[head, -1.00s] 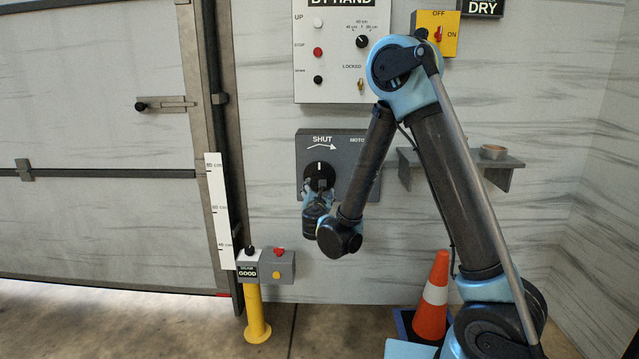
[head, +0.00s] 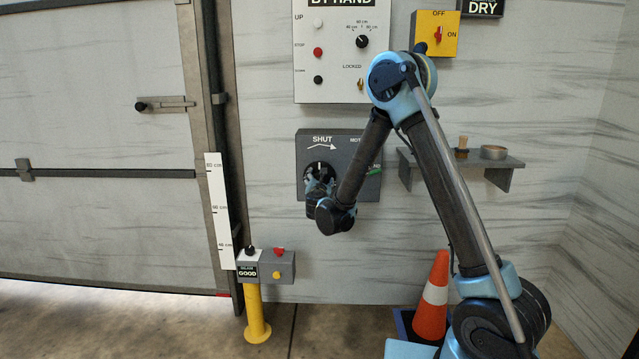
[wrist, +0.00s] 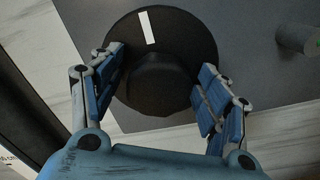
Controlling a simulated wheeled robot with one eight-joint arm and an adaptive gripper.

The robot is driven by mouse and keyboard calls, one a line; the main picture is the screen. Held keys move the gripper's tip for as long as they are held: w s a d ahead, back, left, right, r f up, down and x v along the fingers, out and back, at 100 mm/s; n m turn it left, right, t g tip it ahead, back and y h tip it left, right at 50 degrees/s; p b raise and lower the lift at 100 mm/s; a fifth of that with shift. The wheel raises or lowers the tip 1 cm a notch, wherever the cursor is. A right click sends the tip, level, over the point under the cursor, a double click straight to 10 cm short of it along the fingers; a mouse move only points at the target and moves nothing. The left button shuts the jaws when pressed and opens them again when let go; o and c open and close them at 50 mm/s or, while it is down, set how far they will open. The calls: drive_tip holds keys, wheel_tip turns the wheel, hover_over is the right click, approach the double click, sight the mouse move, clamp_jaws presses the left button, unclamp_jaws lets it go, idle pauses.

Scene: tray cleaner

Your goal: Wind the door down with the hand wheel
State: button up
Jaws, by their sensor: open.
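The hand wheel (head: 320,166) is a round black disc with a white mark, on a dark grey wall box (head: 345,145) labelled SHUT with an arrow to the right. In the wrist view the wheel (wrist: 185,35) has a raised black hub or knob (wrist: 158,82). My gripper (head: 320,183) is at the wheel's lower part. In the wrist view my gripper (wrist: 160,68) is open, its blue fingers on either side of the hub; contact is unclear. The grey door (head: 95,230) at left has a bright gap under its lower edge.
A white control panel (head: 335,80) hangs above the wheel, with a yellow switch box (head: 447,35) right of it. A shelf (head: 465,165) is to the right. A yellow post (head: 255,310) and an orange cone (head: 433,300) stand on the floor below.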

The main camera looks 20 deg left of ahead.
drive_tip(key=shift+c, duration=0.5)
drive_tip(key=c, duration=0.9)
drive_tip(key=shift+c, duration=0.3)
drive_tip(key=shift+a, duration=0.1)
drive_tip(key=m, duration=0.5)
drive_tip(key=shift+w+m, duration=0.15)
drive_tip(key=shift+m, duration=2.75)
drive_tip(key=shift+w+d, duration=0.1)
drive_tip(key=shift+d, duration=0.1)
